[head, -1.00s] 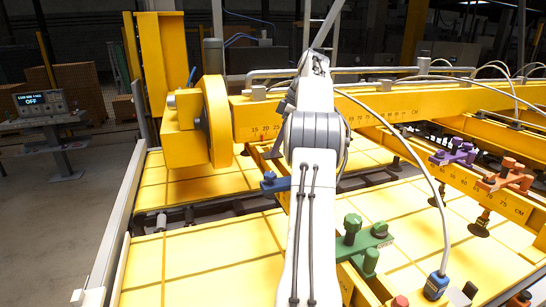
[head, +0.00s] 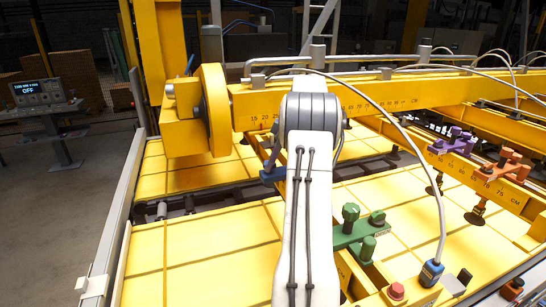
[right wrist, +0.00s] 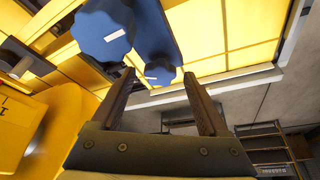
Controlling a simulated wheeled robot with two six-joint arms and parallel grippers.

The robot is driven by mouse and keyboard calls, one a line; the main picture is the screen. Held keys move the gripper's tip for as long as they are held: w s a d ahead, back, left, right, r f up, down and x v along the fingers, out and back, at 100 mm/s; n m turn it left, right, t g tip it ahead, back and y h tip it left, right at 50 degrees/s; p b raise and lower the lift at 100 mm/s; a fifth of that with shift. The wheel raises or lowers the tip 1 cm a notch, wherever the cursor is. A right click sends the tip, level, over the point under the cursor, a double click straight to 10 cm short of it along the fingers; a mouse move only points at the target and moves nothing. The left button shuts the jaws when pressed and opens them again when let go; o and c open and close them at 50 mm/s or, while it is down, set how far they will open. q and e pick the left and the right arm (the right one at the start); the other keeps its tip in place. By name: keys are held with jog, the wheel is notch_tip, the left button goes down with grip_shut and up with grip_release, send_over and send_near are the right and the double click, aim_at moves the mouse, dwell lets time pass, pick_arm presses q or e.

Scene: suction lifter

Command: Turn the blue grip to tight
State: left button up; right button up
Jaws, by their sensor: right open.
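The blue clamp (head: 268,175) shows small in the head view, at the left edge of my right arm, which hides most of it. In the right wrist view it is large, with one blue lobed knob (right wrist: 102,36) at upper left and a second blue knob (right wrist: 163,68) lower right. Both carry a white mark. My right gripper (right wrist: 159,73) is open, its two dark fingers on either side of the second knob's lower end. I cannot tell whether they touch it. In the head view the right fingers are mostly hidden behind the arm. My left gripper is not in view.
A green clamp (head: 362,232), a purple clamp (head: 453,143) and an orange clamp (head: 502,168) sit on the yellow frame. A yellow beam (head: 400,94) with a scale crosses behind. Yellow panels (head: 205,240) lie below. A screen (head: 40,92) at left reads OFF.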

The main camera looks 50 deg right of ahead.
grip_shut()
jog(key=shift+f, duration=0.1)
